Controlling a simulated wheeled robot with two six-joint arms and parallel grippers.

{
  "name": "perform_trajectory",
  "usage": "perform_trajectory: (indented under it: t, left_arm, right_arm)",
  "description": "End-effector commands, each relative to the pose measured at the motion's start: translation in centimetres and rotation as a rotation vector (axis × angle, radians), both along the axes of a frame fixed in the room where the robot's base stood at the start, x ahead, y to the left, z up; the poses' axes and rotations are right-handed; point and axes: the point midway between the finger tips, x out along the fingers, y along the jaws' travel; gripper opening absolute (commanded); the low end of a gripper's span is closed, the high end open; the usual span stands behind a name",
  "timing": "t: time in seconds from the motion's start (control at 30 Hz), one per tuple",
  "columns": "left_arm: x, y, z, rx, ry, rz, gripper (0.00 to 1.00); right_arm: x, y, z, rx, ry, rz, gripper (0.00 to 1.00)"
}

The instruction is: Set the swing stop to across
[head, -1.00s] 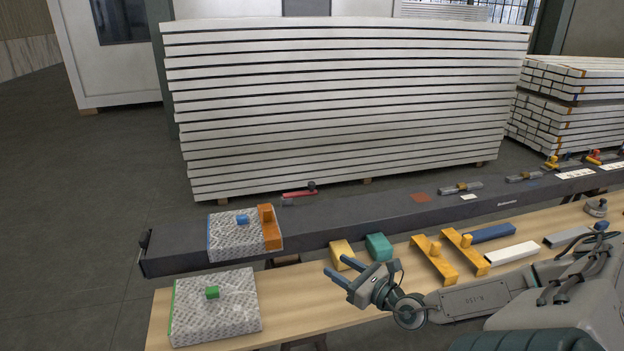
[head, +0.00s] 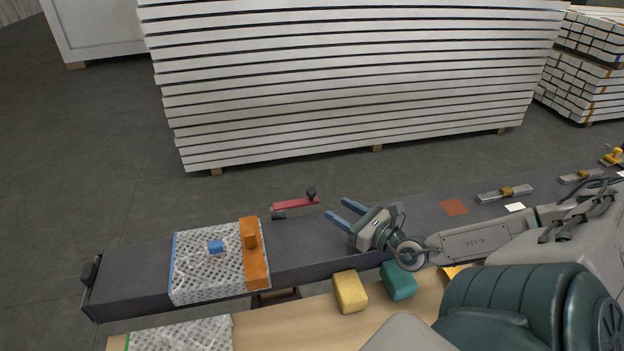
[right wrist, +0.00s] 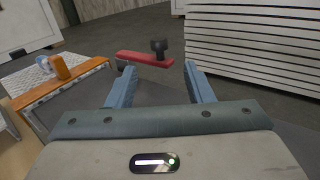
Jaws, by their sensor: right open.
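The swing stop is a red bar (head: 292,206) with a black knob (head: 311,193) at its right end. It lies along the far edge of the dark beam (head: 330,260), pointing lengthwise rather than across it. A dark mount (head: 278,215) shows at its left end. My right gripper (head: 340,211) is open and empty over the beam, just right of the knob, fingers pointing left towards it. In the right wrist view the red bar (right wrist: 140,58) and knob (right wrist: 158,46) stand beyond the open fingers, apart from them. My left gripper is not in view.
Yellow (head: 350,292) and teal (head: 398,281) blocks lie on the wooden bench. A tall stack of white panels (head: 350,80) stands behind the beam.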

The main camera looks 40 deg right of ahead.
Motion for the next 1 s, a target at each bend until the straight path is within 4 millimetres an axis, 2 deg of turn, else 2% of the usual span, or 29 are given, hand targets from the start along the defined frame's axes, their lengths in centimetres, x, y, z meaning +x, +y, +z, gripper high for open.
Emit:
perform_trajectory:
  t: [0.17, 0.3, 0.57, 0.87, 0.9, 1.0]
  left_arm:
    - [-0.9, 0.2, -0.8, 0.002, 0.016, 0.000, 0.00]
    - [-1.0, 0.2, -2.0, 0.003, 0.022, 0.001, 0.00]
    - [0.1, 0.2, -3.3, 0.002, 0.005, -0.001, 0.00]
    - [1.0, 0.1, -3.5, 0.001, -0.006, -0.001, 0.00]
    - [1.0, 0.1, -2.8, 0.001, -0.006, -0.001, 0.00]
    - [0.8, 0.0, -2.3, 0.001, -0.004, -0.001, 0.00]
  right_arm:
    - [0.8, 0.0, -0.2, 0.001, -0.002, -0.002, 0.47]
    - [2.4, 0.2, -0.3, 0.002, -0.005, -0.002, 0.47]
    - [5.4, 0.4, -0.3, 0.003, -0.004, -0.003, 0.47]
    - [8.3, 0.7, 0.0, 0.005, -0.006, -0.002, 0.47]
    - [8.6, 0.6, 0.3, 0.004, -0.002, -0.006, 0.47]
    - [9.3, 0.5, 0.3, 0.002, 0.000, -0.010, 0.47]
